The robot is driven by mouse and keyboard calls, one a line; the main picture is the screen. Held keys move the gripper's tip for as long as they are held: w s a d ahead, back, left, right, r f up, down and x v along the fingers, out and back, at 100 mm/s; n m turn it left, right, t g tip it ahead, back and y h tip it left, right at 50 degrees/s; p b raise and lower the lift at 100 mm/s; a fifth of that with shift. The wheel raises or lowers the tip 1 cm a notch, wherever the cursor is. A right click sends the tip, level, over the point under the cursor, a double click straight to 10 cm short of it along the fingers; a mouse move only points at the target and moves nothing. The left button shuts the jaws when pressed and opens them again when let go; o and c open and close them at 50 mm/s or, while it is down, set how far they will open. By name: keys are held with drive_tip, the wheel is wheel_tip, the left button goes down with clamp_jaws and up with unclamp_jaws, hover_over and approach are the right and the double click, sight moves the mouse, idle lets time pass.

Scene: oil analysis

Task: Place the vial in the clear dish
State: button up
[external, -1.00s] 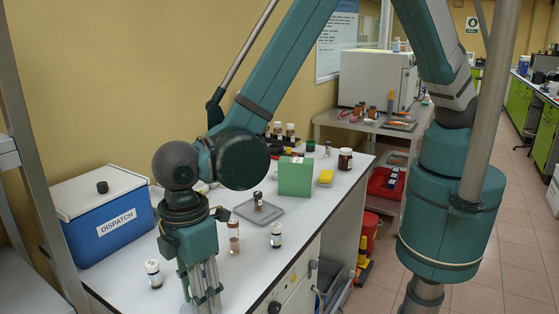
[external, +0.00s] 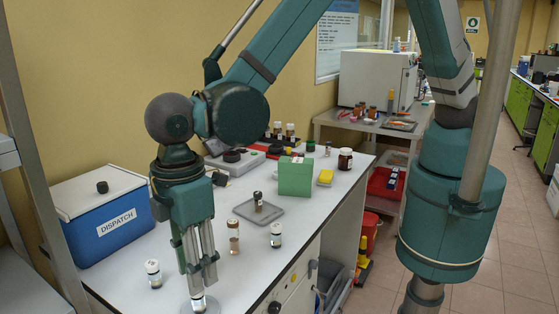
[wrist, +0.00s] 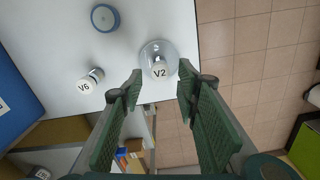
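A vial with a white cap marked V2 (wrist: 158,68) stands in a round clear dish (wrist: 171,47) near the table's edge in the wrist view. In the external view the vial (external: 198,303) shows at the bottom edge, just under the fingertips; the dish is hard to make out there. My gripper (wrist: 160,82) is open, with its two green fingers apart and nothing between their pads. In the external view my gripper (external: 201,274) points down above the vial.
Another vial, V6 (wrist: 90,81), stands left of the dish; a round blue-grey disc (wrist: 105,18) lies beyond it. In the external view, more vials (external: 234,238) (external: 276,235), a grey tray (external: 245,213), a green block (external: 295,177) and the blue DISPATCH box (external: 110,222) are on the table.

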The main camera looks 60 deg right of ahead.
drive_tip(key=shift+r, duration=2.25)
drive_tip(key=shift+w+d+r, duration=0.15)
drive_tip(key=shift+w+d, duration=0.05)
drive_tip(key=w+d+r+m+t+y, duration=0.15)
drive_tip(key=w+d+r, duration=0.35)
drive_tip(key=d, duration=0.7)
drive_tip(key=w+d+r+m, duration=0.35)
drive_tip(key=d+r, duration=0.45)
drive_tip(key=d, duration=0.4)
drive_tip(key=w+d+r+m+t, duration=0.15)
drive_tip(key=w+d+r, duration=0.35)
drive_tip(key=d, duration=0.6)
drive_tip(key=s+d+r+m+t, duration=0.1)
drive_tip(key=s+d+m, duration=0.2)
drive_tip(key=d, duration=0.8)
drive_tip(key=s+d+r+m+t+h, duration=0.1)
drive_tip(key=s+d, duration=0.4)
drive_tip(key=d, duration=0.7)
drive_tip(key=s+d+r+m+t, duration=0.2)
drive_tip(key=s+d+m, duration=0.3)
drive_tip(key=d, duration=0.6)
drive_tip(key=shift+d+r, duration=0.15)
drive_tip(key=shift+d, duration=0.1)
